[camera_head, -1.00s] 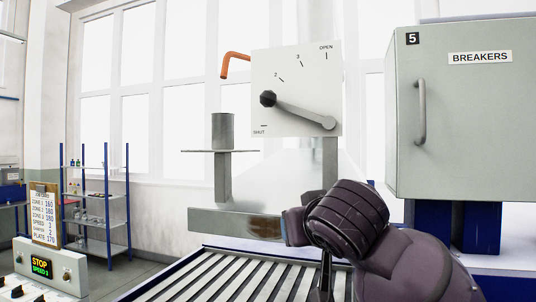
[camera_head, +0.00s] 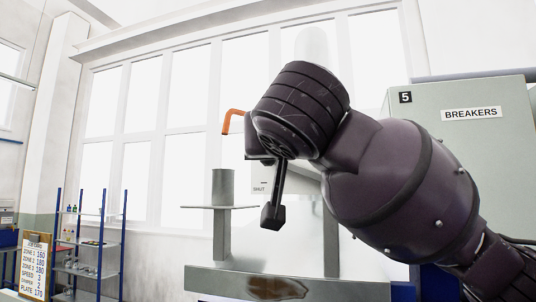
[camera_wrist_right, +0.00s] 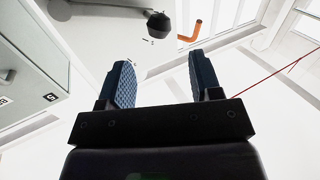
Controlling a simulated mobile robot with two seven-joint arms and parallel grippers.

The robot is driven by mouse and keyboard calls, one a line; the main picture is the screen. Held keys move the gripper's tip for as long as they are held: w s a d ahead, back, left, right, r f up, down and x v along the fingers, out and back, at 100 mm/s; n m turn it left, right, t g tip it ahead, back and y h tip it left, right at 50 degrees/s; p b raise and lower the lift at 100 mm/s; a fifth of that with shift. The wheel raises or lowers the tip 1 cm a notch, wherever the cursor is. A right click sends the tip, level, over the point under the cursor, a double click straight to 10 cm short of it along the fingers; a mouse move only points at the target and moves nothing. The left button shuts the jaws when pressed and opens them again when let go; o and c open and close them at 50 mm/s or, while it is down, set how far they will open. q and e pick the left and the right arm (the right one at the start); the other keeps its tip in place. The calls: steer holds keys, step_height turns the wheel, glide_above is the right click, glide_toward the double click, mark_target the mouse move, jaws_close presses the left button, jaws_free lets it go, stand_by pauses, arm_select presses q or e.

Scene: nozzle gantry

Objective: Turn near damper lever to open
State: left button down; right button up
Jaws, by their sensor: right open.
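The damper lever's dark knob (camera_wrist_right: 158,24) shows at the top of the right wrist view, just beyond and between my fingertips, with a clear gap to them. My left gripper is out of view.
An orange bent pipe (camera_head: 232,119) projects left of the dial plate. The BREAKERS cabinet (camera_head: 472,135) stands to the right, behind my arm. A grey cylinder (camera_head: 223,186) stands on a small shelf at lower left. A blue shelf rack is farther left.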

mark_target(297, 169)
steer(key=w, duration=0.2)
steer(key=w+p, duration=0.1)
steer(key=w, duration=0.2)
steer(key=w+a+p, duration=0.1)
steer(key=w, duration=0.2)
steer(key=shift+w, duration=0.4)
steer(key=shift+c, duration=0.4)
jaws_close()
